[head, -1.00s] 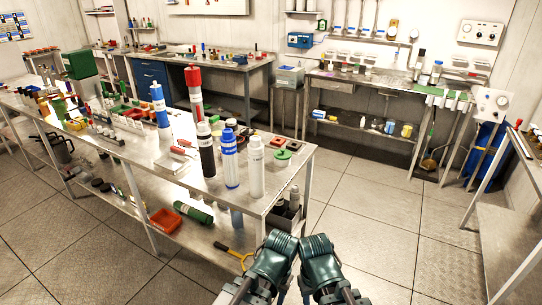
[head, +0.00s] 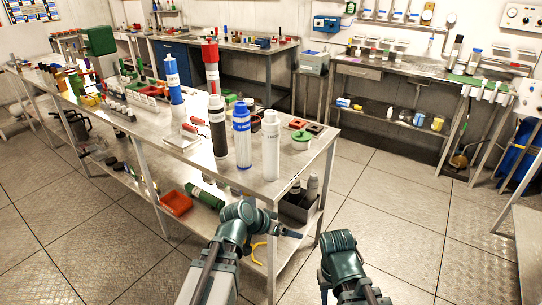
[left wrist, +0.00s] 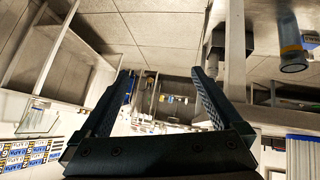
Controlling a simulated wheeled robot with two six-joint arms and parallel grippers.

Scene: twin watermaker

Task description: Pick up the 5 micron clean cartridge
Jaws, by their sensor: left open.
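Tall filter cartridges stand upright near the front right corner of the long steel bench (head: 150,138). They include a plain white cartridge (head: 271,150), a white one with a blue cap and blue bands (head: 242,145), and a black one with a white top (head: 218,135). Their labels are too small to read, so I cannot tell which is the 5 micron clean one. My left gripper is open and empty in the left wrist view (left wrist: 163,82). My left arm's wrist is in front of the bench's front edge, below the cartridges. My right arm is at lower right; its gripper does not show.
A red-topped cartridge (head: 211,70) and a blue-topped cartridge (head: 173,82) stand farther back. A green-lidded tub (head: 301,140) is right of the white cartridge. An orange tray (head: 175,203) and a green cylinder (head: 205,195) lie on the lower shelf. Floor right of the bench is clear.

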